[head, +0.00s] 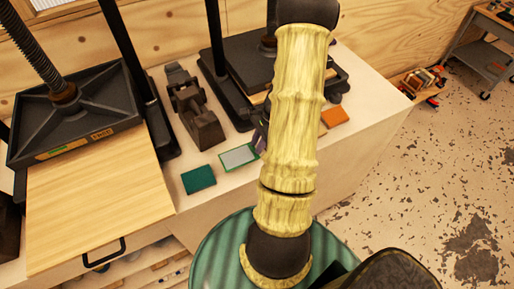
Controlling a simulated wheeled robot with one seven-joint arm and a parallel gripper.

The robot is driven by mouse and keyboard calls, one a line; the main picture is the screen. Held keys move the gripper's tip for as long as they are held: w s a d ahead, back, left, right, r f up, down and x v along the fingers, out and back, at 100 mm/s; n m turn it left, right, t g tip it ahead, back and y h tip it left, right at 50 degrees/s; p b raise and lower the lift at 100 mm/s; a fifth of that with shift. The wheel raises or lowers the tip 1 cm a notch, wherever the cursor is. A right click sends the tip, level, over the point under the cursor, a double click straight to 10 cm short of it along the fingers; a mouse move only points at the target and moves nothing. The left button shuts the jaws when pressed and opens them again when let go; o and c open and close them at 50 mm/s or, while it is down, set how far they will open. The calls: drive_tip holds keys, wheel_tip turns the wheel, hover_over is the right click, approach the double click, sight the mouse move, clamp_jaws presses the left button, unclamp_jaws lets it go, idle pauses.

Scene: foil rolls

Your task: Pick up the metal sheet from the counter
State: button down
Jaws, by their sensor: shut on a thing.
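A thin grey sheet with a green edge (239,156), which I take for the metal sheet, is at the front of the pale counter (225,192), between a dark green square (198,180) and my arm. My gripper (261,140) is mostly hidden behind my pale yellow arm; only a small dark part shows at the sheet's right edge. It is shut on the sheet there. The fingertips are hidden, and I cannot tell whether the sheet lies flat on the counter or is slightly raised.
A large dark press (75,115) with a wooden board (95,195) stands left. A dark metal tool (195,110) and a second press (235,80) stand behind the sheet. An orange square (334,117) lies right of my arm. Bare floor (400,190) is right.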

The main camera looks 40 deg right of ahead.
wheel_tip(320, 180, up, 7)
idle(0.3)
drive_tip(key=shift+s, duration=0.1)
idle(0.4)
